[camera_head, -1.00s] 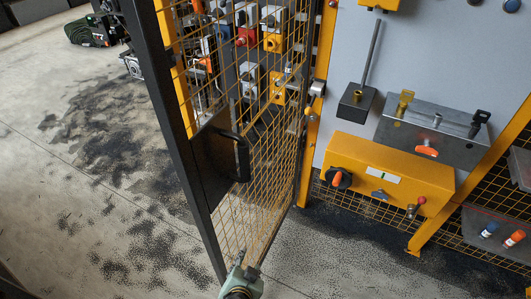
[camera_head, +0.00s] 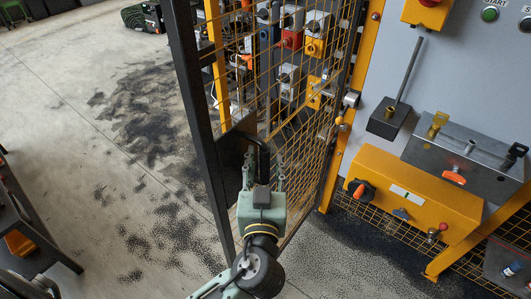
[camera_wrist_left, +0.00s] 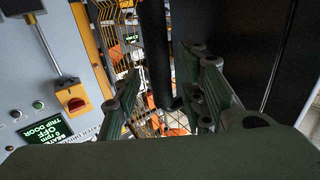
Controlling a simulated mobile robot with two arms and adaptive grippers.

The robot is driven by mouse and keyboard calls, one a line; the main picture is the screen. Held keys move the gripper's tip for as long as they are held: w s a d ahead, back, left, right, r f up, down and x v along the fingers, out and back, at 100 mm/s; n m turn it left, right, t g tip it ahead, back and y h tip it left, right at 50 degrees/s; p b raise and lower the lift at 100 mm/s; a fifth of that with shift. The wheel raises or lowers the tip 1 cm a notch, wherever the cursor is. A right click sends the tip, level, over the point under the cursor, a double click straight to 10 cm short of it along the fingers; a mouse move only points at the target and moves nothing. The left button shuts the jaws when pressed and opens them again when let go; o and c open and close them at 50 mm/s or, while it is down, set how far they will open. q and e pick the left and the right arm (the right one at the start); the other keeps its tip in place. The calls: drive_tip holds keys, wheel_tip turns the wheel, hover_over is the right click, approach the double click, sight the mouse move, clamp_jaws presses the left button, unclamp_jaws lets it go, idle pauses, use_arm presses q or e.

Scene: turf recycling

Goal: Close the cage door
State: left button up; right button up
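The cage door has a dark frame (camera_head: 192,100) and yellow wire mesh. It stands open, swung out from the yellow cage post (camera_head: 352,125). A black bar handle (camera_head: 262,150) sits on a dark plate on the door. My left gripper (camera_head: 263,172) is at the handle, its fingers pointing up toward it. In the left wrist view the handle (camera_wrist_left: 156,50) runs upright between the two spread fingers (camera_wrist_left: 163,95), which look apart from it. The lower end of the handle is partly hidden. My right gripper is in neither view.
A grey panel with a yellow switch box (camera_head: 412,195) and a steel block (camera_head: 465,160) stands to the right. Several switch units hang behind the mesh. A dark bench-like object (camera_head: 25,235) is at the lower left. The stained floor (camera_head: 110,190) left of the door is clear.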

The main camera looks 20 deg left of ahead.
use_arm(q)
drive_tip(key=shift+x, duration=0.9)
clamp_jaws()
